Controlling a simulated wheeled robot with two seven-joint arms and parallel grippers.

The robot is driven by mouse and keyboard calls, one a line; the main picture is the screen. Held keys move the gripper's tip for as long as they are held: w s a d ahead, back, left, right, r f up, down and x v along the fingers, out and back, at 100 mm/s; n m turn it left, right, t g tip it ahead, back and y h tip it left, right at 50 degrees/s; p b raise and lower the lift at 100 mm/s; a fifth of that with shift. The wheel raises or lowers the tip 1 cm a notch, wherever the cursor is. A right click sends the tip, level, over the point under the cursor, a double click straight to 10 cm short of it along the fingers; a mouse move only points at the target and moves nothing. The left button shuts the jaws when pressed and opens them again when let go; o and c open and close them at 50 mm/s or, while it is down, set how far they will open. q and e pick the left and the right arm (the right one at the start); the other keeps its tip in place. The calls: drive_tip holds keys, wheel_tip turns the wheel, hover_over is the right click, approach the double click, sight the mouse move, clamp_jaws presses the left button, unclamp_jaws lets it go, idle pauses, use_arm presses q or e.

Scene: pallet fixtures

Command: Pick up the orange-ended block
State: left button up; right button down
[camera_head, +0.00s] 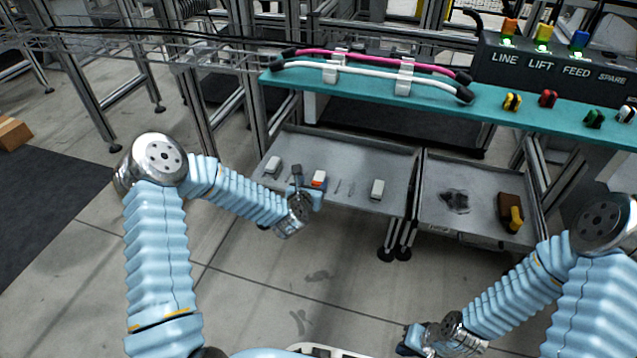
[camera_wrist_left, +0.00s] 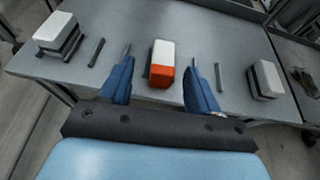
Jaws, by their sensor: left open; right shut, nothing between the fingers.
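The orange-ended block (camera_head: 319,178) lies on the left grey tray table (camera_head: 345,158), white on top with an orange near end. In the left wrist view the block (camera_wrist_left: 161,65) sits between the spread fingers of my left gripper (camera_wrist_left: 161,78), with a gap on each side. My left gripper (camera_head: 307,186) is open and empty, and in the head view it is at the block's near side. My right gripper (camera_head: 412,341) is shut and empty, low at the bottom of the head view, far from the block.
A white block stands on each side, left (camera_head: 272,165) and right (camera_head: 378,189). Thin dark strips (camera_wrist_left: 96,52) lie between the blocks. The right tray (camera_head: 432,205) holds a brown and yellow item (camera_head: 511,211). A teal shelf (camera_head: 430,97) with cables and switches overhangs behind.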

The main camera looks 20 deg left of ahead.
sight(317, 182)
use_arm(q)
drive_tip(key=x, duration=0.4)
drive_tip(key=shift+w+d+f+b, duration=0.25)
drive_tip(key=shift+d+f+b, duration=0.05)
drive_tip(key=shift+f+b, duration=0.1)
drive_tip(key=shift+c, duration=0.3)
drive_tip(key=c, duration=1)
